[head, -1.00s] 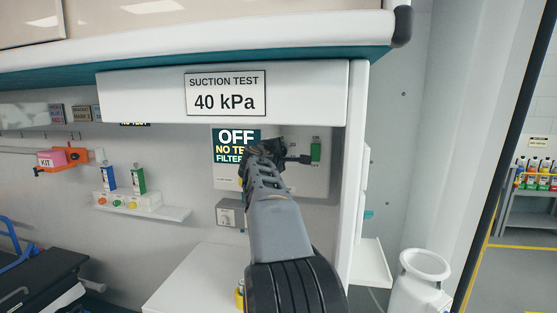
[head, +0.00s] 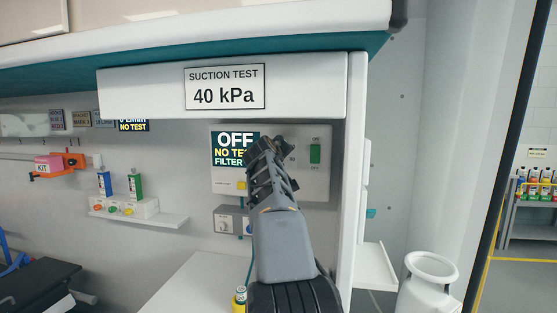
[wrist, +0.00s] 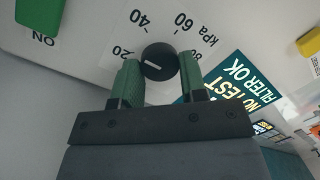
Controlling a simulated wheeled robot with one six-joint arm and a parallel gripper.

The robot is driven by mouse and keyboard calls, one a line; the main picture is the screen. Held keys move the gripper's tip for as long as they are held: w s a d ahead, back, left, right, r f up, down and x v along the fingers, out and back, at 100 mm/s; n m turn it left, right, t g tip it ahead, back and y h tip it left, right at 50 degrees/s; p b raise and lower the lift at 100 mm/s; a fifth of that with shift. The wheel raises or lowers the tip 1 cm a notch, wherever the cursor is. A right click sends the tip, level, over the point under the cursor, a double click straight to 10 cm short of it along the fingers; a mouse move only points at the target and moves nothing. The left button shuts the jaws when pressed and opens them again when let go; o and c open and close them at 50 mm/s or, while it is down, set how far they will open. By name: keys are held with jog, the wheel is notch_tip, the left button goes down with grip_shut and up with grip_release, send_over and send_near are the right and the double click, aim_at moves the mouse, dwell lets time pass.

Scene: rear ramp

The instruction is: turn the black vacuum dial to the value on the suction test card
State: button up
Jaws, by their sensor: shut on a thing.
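The suction test card (head: 224,87) reads 40 kPa on the white beam at the top of the head view. The black vacuum dial (wrist: 158,57) sits on a white panel (head: 302,188). Numbers 20, 40, 60 and kPa are printed around it in the wrist view. Its white mark lies on the 20 side, away from 40; the exact value is unclear. My gripper (wrist: 159,68) is shut on the dial, one green finger on each side. In the head view my gripper (head: 270,148) hides the dial.
A display (head: 235,149) reads OFF, NO TEST and a filter line. A green switch (head: 315,154) is right of my gripper; ON is printed by it in the wrist view. A yellow button (head: 241,185) is below the display. The white beam overhangs the panel.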

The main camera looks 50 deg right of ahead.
jog(key=m+b, duration=0.1)
jog(key=m, duration=0.1)
jog(key=m+b, duration=0.1)
jog(key=m, duration=0.2)
jog(key=shift+d+f+t, duration=0.1)
jog(key=shift+f+t, duration=0.1)
jog(key=shift+t, duration=0.2)
jog(key=shift+m, duration=0.3)
jog(key=shift+y, duration=0.3)
jog(key=o, duration=0.9)
jog(key=shift+s+r, duration=0.1)
jog(key=shift+r, duration=0.05)
jog(key=b+v, duration=0.4)
jog(key=v, duration=1)
jog(key=shift+f, duration=0.2)
